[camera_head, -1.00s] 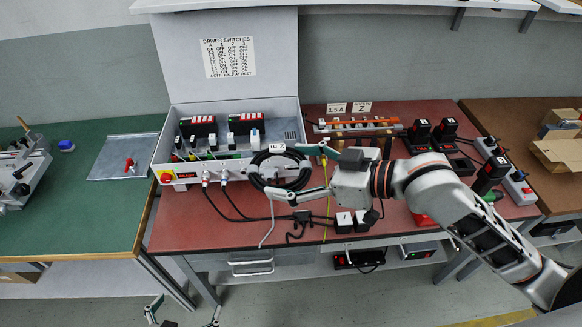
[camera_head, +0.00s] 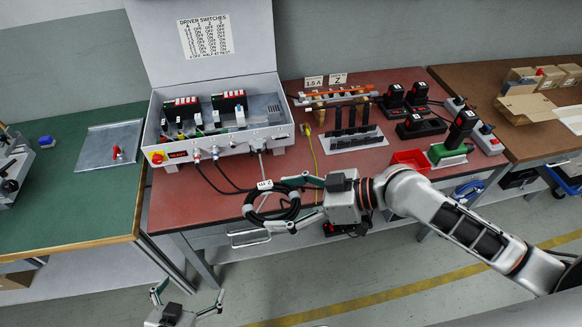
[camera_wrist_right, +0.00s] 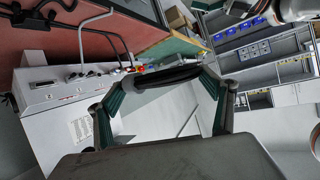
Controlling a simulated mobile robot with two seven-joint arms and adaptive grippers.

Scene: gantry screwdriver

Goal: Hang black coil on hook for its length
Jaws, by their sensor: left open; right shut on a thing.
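The black coil (camera_head: 249,208), a ring of cable with a white tag, is held by my right gripper (camera_head: 279,203) around the bench's front edge in the head view. In the right wrist view the coil (camera_wrist_right: 168,77) is seen nearly edge-on, as a dark band between the fingers of my right gripper (camera_wrist_right: 168,80). The tag's lettering is too small to read surely. My left gripper (camera_head: 187,300) is at the bottom of the head view, over the floor, with its fingers spread and empty.
The red bench (camera_head: 215,222) carries an open control box (camera_head: 280,135) with cables at its front, a black rack (camera_head: 345,140), a red bin (camera_head: 410,158) and chargers. A green table (camera_head: 60,220) stands left, a brown table (camera_head: 520,140) right. Floor is clear in front.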

